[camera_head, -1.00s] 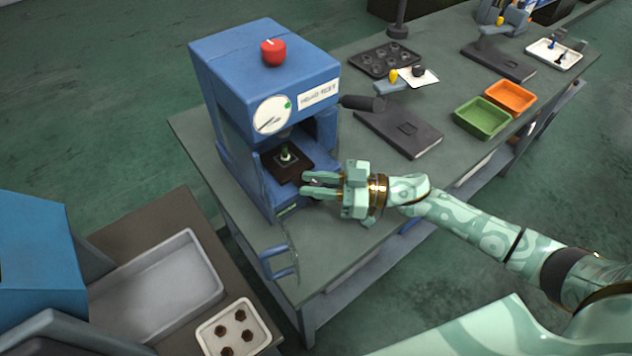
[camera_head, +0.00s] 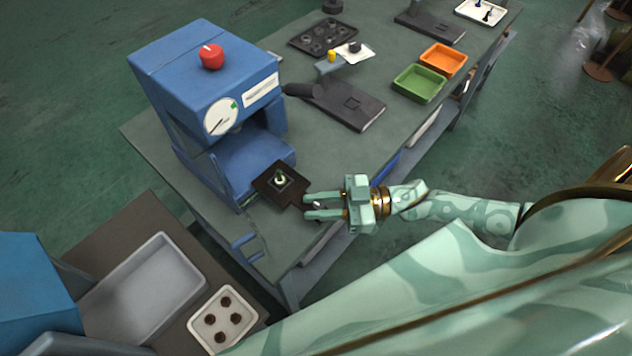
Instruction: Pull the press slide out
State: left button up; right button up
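The press (camera_head: 205,75) is a blue box-shaped machine with a red knob on top and a round dial on its front. Its press slide (camera_head: 268,188) is a dark plate that sticks out from the press opening toward my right gripper. My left gripper is not in view.
A green bin (camera_head: 418,83) and an orange bin (camera_head: 443,59) stand on the bench farther back, beside a dark flat fixture (camera_head: 352,104). A grey tray (camera_head: 145,290) and a white tray with dark pieces (camera_head: 222,318) lie at the lower left.

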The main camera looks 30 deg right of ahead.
jog(key=o, duration=0.3)
jog(key=b+v, duration=0.1)
jog(key=v, duration=1.5)
jog(key=shift+s+d, duration=0.1)
jog(key=shift+d, duration=0.05)
